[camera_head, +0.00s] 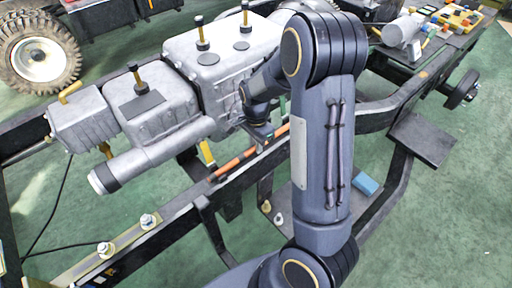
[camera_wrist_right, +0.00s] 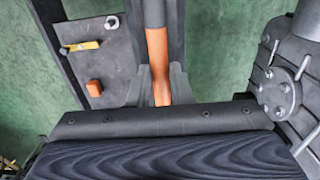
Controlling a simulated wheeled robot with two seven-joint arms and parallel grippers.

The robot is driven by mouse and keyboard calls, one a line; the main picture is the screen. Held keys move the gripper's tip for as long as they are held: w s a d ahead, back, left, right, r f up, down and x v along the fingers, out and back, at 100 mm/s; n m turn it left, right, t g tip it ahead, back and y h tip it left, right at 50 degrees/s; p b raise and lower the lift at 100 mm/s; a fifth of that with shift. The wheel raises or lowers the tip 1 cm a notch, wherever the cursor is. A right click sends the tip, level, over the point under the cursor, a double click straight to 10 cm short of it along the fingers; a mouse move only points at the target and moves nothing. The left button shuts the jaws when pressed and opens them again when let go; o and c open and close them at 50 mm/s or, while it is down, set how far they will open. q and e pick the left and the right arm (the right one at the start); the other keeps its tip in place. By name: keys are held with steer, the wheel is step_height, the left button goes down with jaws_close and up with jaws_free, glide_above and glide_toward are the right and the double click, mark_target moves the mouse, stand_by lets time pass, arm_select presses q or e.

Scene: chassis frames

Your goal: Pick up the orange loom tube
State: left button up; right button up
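The orange loom tube (camera_head: 236,163) is a thin orange rod lying along the dark frame rail, beside the grey engine block. Its upper right part is partly hidden by my right gripper (camera_head: 262,132). In the right wrist view the tube (camera_wrist_right: 157,55) runs down from the top edge and passes between the fingers of my right gripper (camera_wrist_right: 160,85). The fingers are close together, with one against each side of the tube. The left gripper is in neither view.
The grey engine and gearbox (camera_head: 215,75) stand close behind the tube. The dark chassis rail (camera_head: 165,222) runs diagonally below it. A blue block (camera_head: 367,185) lies on a lower plate. A wheel (camera_head: 38,62) is at the upper left. Green floor is open at the lower right.

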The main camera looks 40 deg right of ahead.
jaws_close()
